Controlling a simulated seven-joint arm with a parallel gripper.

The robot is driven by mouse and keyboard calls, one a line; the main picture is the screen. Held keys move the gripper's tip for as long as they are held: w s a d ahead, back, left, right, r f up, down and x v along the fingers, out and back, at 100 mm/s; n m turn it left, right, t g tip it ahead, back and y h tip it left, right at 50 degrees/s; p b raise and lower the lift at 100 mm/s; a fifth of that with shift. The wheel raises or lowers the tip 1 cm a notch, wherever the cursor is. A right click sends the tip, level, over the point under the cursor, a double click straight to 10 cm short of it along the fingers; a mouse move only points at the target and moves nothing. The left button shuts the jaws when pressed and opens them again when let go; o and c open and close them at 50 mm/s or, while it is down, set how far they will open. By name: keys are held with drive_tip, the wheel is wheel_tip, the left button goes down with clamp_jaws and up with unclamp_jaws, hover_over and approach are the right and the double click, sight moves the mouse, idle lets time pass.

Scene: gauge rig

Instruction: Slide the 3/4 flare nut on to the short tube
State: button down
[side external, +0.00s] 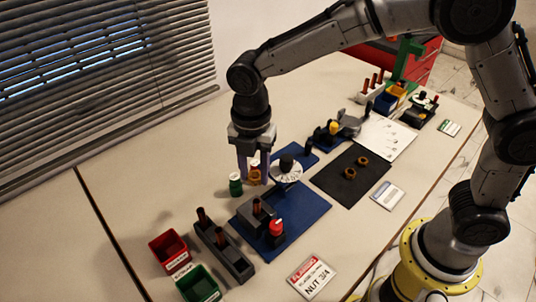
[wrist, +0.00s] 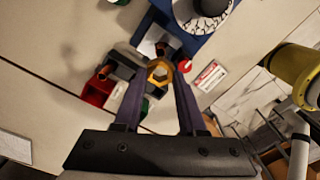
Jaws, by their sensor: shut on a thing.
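My gripper (side external: 254,178) points down and is shut on a brass flare nut (side external: 254,174), held above the table behind the blue board. In the wrist view the hexagonal nut (wrist: 159,72) sits between the fingertips, its bore visible. A copper tube (side external: 257,205) stands in a grey clamp block on the blue board, apart from the nut. More copper tubes (side external: 202,215) stand in a long grey holder to the left. I cannot tell which tube is the short one. A card (side external: 312,277) reading "NUT 3/4" lies in front.
A green bottle (side external: 235,184) stands close beside my fingers. The blue board (side external: 305,208) carries a round dial (side external: 286,172) and a red-capped item (side external: 276,228). Red (side external: 169,250) and green (side external: 198,284) bins sit at front left. Two brass rings lie on a black mat (side external: 347,176).

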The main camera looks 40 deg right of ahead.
sight(256, 202)
drive_tip(key=shift+f, duration=1.2)
drive_tip(key=shift+f, duration=2.35)
drive_tip(key=shift+f, duration=0.85)
drive_tip(key=shift+c, duration=2)
unclamp_jaws()
wheel_tip(256, 202, up, 14)
